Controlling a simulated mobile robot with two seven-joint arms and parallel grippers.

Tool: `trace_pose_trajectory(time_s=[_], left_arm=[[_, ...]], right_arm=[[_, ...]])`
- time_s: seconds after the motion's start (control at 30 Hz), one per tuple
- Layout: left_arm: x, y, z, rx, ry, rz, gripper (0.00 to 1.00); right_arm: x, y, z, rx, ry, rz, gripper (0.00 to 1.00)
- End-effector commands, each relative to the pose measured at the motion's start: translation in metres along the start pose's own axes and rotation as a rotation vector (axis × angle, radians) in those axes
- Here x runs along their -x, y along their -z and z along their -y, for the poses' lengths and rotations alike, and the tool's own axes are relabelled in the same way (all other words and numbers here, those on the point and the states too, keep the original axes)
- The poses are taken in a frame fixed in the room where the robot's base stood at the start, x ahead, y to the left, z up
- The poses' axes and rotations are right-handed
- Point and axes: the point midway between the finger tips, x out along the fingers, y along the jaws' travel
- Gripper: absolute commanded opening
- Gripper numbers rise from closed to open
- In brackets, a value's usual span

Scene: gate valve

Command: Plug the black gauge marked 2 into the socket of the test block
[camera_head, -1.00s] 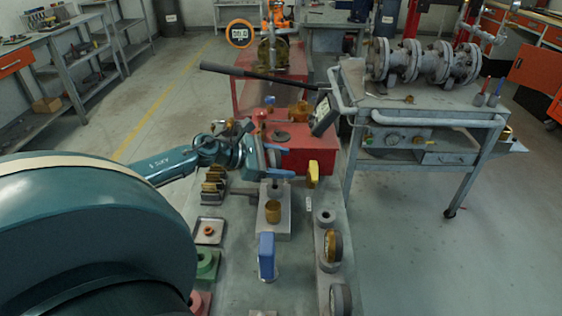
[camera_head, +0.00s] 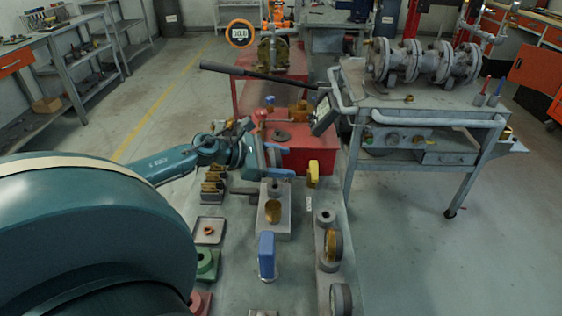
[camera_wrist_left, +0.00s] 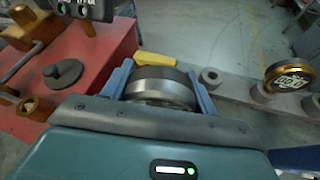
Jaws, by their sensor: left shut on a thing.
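My left gripper (camera_head: 277,158) is shut on a round, dark-topped metal drum, which I take for the black gauge (camera_wrist_left: 161,88). The wrist view shows the gauge side-on between the blue fingers. Its face and number are hidden. In the head view the gripper largely hides it. Below and just in front of the gripper is a grey block, which looks like the test block (camera_head: 284,229), with a short grey cylinder (camera_head: 275,187) and a tilted brass disc (camera_head: 273,211). Whether the gauge touches the cylinder cannot be told. My right gripper is not in view.
A rail at right carries grey sockets and brass-rimmed gauges (camera_head: 337,244); one gauge (camera_wrist_left: 290,78) shows in the wrist view. A blue upright piece (camera_head: 267,255) stands before the block. A yellow piece (camera_head: 313,173) stands beside the gripper. A red stand (camera_head: 312,158) lies behind.

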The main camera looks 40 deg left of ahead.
Motion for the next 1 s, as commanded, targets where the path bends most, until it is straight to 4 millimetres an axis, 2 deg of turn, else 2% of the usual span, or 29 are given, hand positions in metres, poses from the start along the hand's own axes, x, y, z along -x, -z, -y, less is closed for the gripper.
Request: trace_pose_trajectory(time_s=[0.43, 1.0], left_arm=[[0.0001, -0.0006, -0.0003, -0.001, -0.001, 0.001, 0.31], [-0.0009, 0.0016, 0.0003, -0.001, -0.001, 0.001, 0.31]], right_arm=[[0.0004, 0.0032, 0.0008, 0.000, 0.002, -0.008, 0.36], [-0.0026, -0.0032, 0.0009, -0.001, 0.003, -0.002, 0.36]])
